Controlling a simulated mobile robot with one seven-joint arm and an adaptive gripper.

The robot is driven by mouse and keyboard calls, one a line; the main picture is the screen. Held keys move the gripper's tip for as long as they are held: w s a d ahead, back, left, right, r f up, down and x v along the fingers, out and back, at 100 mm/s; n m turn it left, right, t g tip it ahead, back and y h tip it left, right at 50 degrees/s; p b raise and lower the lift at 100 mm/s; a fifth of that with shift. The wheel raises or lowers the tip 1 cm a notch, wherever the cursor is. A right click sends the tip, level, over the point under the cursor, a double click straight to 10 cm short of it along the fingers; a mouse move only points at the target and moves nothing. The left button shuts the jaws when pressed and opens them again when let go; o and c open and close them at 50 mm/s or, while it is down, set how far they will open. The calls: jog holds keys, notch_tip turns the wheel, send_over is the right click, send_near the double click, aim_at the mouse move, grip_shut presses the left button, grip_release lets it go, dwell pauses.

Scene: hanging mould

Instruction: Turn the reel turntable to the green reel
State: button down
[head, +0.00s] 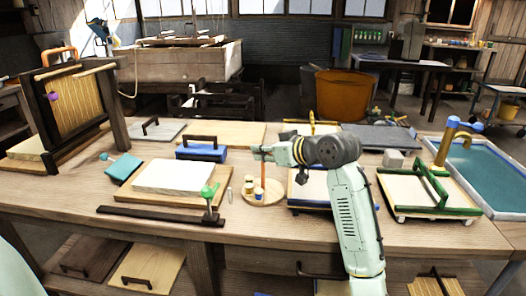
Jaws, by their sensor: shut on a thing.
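The reel turntable (272,199) is a round wooden disc near the front of the bench. An upright reddish-brown post (263,177) rises from it. Small pale reels with yellowish tops (248,186) stand on its left side. I cannot make out a green reel; my arm and the small size of the parts may hide it. My gripper (260,153) comes in from the right, above the disc, and appears shut on the top of the post. The fingertips are small and partly unclear.
A green-knobbed stand (209,200) and a small pale green bottle (229,195) stand left of the turntable. A blue block with a dark handle (202,151) lies behind. A green-framed mould (413,190) and a water basin (487,178) are at right.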

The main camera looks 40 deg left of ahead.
jog(key=shift+r+n+g, duration=0.1)
jog(key=shift+n+g, duration=0.2)
jog(key=shift+g, duration=0.1)
jog(key=n+g+p, duration=0.3)
jog(key=g, duration=0.1)
jog(key=shift+r, duration=0.15)
jog(key=n+g+h+p, duration=0.2)
jog(key=n+g, duration=0.3)
jog(key=shift+n+g+h+p, duration=0.5)
jog(key=shift+n+g+h, duration=0.1)
jog(key=shift+n+g, duration=0.1)
jog(key=shift+f, duration=0.25)
jog(key=c, duration=1.7)
grip_release()
